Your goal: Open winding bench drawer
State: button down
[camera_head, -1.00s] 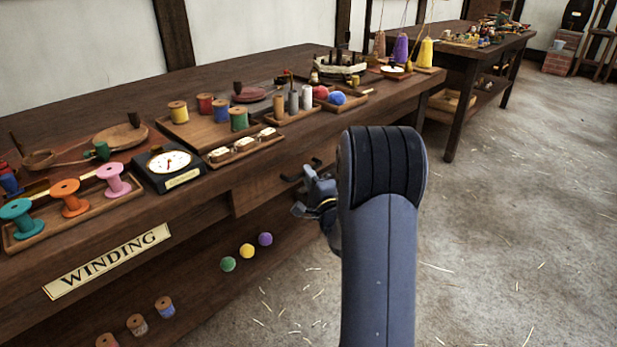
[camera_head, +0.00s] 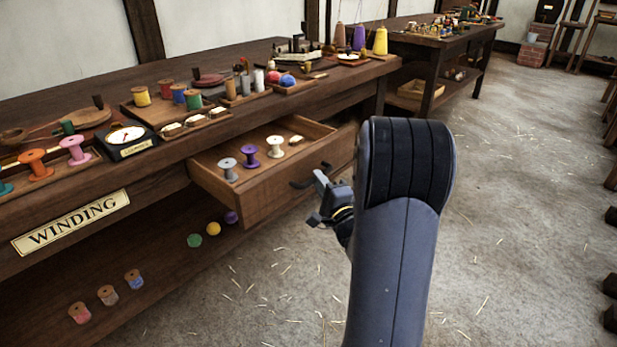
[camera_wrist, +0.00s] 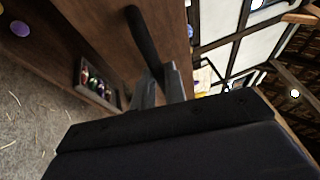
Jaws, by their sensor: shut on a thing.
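The winding bench (camera_head: 150,190) carries a "WINDING" label (camera_head: 70,222). Its drawer (camera_head: 280,185) stands pulled out toward the floor side. Inside lie a grey spool, a purple spool and a cream spool (camera_head: 275,147), with a small pale item behind them. The dark drawer handle (camera_head: 306,180) is on the drawer front. My gripper (camera_head: 318,190) is at this handle, with its jaws shut on it. In the wrist view the handle (camera_wrist: 144,40) runs as a dark bar to my gripper's fingers (camera_wrist: 160,88). My arm hides part of the floor behind it.
The bench top holds spools, a dial scale (camera_head: 126,138) and trays. Several balls and spools lie on the lower shelf. A second table (camera_head: 440,40) stands beyond. The floor (camera_head: 500,220) right of my arm is open, with dark objects along the right edge.

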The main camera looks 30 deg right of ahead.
jog(key=shift+s+d, duration=0.3)
jog(key=shift+s, duration=0.55)
jog(key=shift+s+d, duration=0.3)
jog(key=shift+s, duration=0.55)
jog(key=c, duration=1.5)
grip_release()
jog(key=shift+o, duration=0.2)
jog(key=s+f+p, duration=0.1)
jog(key=s+f, duration=0.1)
jog(key=s, duration=0.8)
jog(key=shift+s+a+p, duration=0.25)
jog(key=shift+s+p, duration=0.05)
jog(key=shift+p, duration=0.05)
jog(key=shift+w, duration=0.1)
jog(key=w+r+b, duration=0.1)
jog(key=w+r, duration=0.1)
jog(key=w, duration=0.8)
jog(key=shift+w+d+b, duration=0.25)
jog(key=shift+w+b, duration=0.05)
jog(key=shift+w, duration=0.05)
